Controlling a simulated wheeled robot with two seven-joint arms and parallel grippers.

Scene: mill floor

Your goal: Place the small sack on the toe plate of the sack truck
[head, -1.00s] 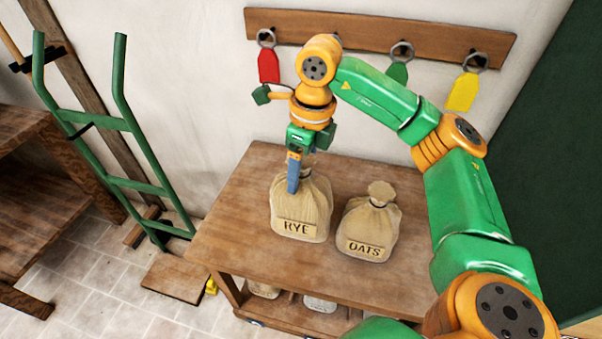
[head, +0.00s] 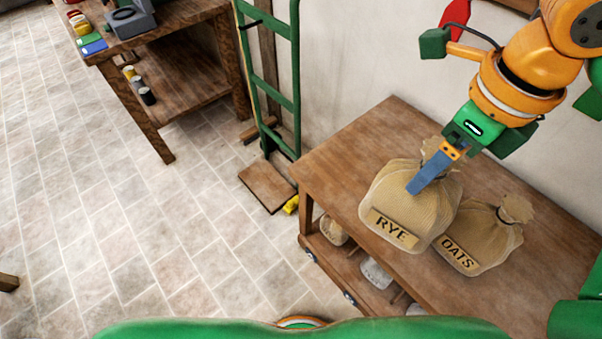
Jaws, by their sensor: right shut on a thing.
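The burlap sack labelled RYE (head: 385,205) is at the table's front left part. My right gripper (head: 428,172) is shut on the upper part of this sack from above. I cannot tell whether its base is clear of the tabletop. A second sack labelled OATS (head: 488,240) stands on the table just to the right, partly hidden behind the RYE sack. The green sack truck (head: 271,92) stands upright against the wall, left of the table. Its flat brown toe plate (head: 266,187) lies at floor level and is bare. My left gripper is not in view.
The wooden table (head: 335,165) has a lower shelf with several small sacks (head: 376,272). A small yellow object (head: 291,204) lies between toe plate and table. A workbench (head: 165,95) stands at the upper left. The tiled floor (head: 150,230) in front is largely clear.

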